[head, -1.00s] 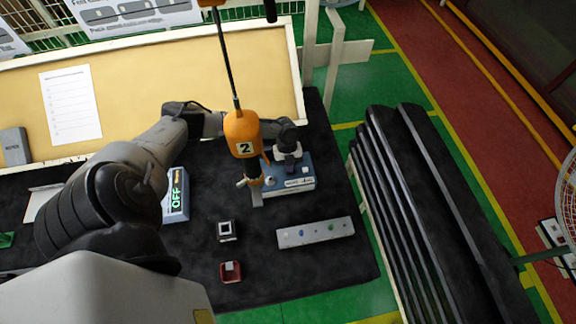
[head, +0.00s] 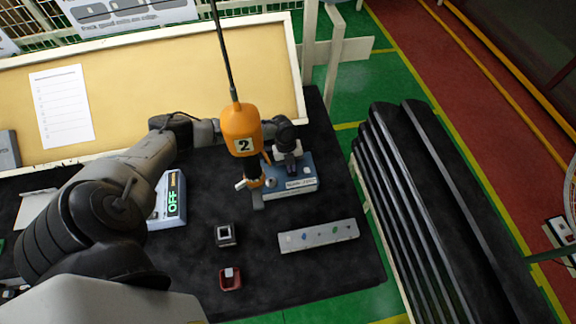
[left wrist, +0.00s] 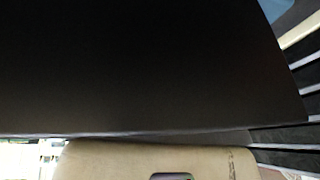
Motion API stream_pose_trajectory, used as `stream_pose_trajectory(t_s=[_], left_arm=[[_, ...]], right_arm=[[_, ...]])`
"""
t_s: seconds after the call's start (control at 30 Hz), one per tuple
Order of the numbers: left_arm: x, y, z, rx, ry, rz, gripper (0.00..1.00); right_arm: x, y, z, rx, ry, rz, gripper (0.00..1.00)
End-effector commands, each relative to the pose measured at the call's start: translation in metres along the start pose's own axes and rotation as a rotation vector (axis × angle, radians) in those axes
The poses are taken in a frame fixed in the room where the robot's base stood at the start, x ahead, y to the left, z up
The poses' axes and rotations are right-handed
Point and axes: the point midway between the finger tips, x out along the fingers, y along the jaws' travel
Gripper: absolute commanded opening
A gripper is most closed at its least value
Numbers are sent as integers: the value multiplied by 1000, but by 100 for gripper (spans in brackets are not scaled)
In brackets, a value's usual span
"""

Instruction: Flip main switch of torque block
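A blue block (head: 301,190) with a small label strip stands on the black table mat in the head view; the label is too small to read. A pale box (head: 155,214) with a display showing "OFF" in green stands left of it. I cannot tell by lettering which is the torque block. My left gripper (head: 286,163) points down at the blue block's top, close to or touching it; its fingertips are too small and dark to judge. Any switch there is hidden or unclear. The left wrist view is mostly dark. My right gripper is not seen.
An orange hanging tool (head: 241,125) marked 2 hangs by a cord just left of my gripper. A grey strip (head: 318,236), a small dark square holder (head: 226,235) and a red tray (head: 230,287) lie in front. Black slatted parts (head: 420,220) stand to the right.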

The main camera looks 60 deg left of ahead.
Motion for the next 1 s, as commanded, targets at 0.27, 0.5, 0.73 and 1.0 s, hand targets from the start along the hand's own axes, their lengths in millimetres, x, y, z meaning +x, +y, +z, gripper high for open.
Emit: stream_pose_trajectory(t_s=[0.27,0.5,0.73,1.0], left_arm=[[8,-2,-4,5,6,-3,0],[-7,-3,-8,6,6,-3,0],[-49,0,-13,4,-3,4,0],[-96,0,-9,4,-6,2,0]], right_arm=[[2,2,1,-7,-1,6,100],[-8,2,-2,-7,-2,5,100],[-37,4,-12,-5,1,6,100],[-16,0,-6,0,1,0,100]])
